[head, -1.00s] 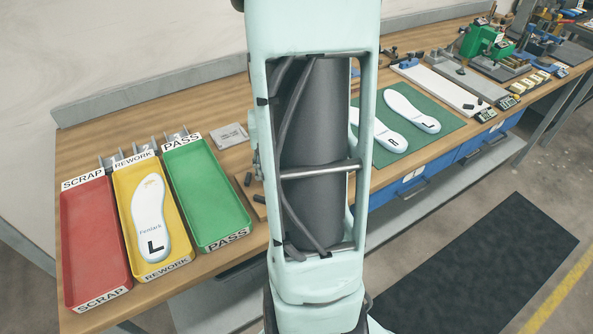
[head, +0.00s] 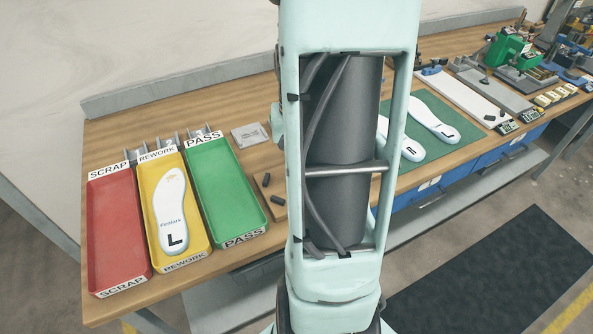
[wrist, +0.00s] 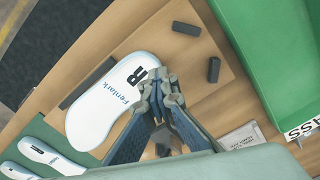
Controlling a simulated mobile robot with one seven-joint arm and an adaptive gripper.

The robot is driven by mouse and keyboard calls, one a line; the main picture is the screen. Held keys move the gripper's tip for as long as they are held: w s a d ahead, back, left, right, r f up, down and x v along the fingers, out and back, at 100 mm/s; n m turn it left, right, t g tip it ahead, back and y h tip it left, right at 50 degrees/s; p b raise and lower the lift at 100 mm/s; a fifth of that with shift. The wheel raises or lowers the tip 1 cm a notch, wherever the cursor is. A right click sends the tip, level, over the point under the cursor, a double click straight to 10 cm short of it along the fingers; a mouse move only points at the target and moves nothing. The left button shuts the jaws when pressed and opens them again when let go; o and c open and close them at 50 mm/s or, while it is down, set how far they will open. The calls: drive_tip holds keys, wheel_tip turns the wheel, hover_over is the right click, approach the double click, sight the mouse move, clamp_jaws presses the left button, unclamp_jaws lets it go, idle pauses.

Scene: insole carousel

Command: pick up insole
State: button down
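In the wrist view, a white insole (wrist: 108,105) marked "R" and "Fentark" lies at a wooden board (wrist: 185,62). My gripper (wrist: 160,92) is at the insole's right side, near its "R" end. Its fingertips are close together and overlap the insole's edge in the picture. I cannot tell whether they grip that edge. In the head view, my arm hides the gripper and this insole. A white insole marked "L" (head: 170,205) lies in the yellow REWORK tray (head: 197,247). Insoles "R" (head: 410,151) and "L" (head: 432,117) lie on a green mat (head: 450,150).
The red SCRAP tray (head: 112,225) and green PASS tray (head: 225,185) flank the yellow one. Dark blocks (wrist: 214,69) (wrist: 186,28) stand on the wooden board. A grey plate (head: 250,135) lies behind it. Tools and fixtures (head: 515,55) crowd the bench's far right.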

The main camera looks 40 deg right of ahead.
drive_tip(key=s+d+r+p, duration=0.2)
drive_tip(key=s+r+p, duration=0.1)
drive_tip(key=s+r, duration=0.2)
drive_tip(key=s+d+r+p, duration=0.2)
drive_tip(key=s+r, duration=0.3)
drive_tip(key=s, duration=0.3)
drive_tip(key=shift+d+p, duration=0.35)
drive_tip(key=shift+p, duration=0.25)
drive_tip(key=c, duration=2.7)
unclamp_jaws()
drive_tip(key=o, duration=2.1)
drive_tip(key=shift+o, duration=0.2)
drive_tip(key=shift+w, duration=0.1)
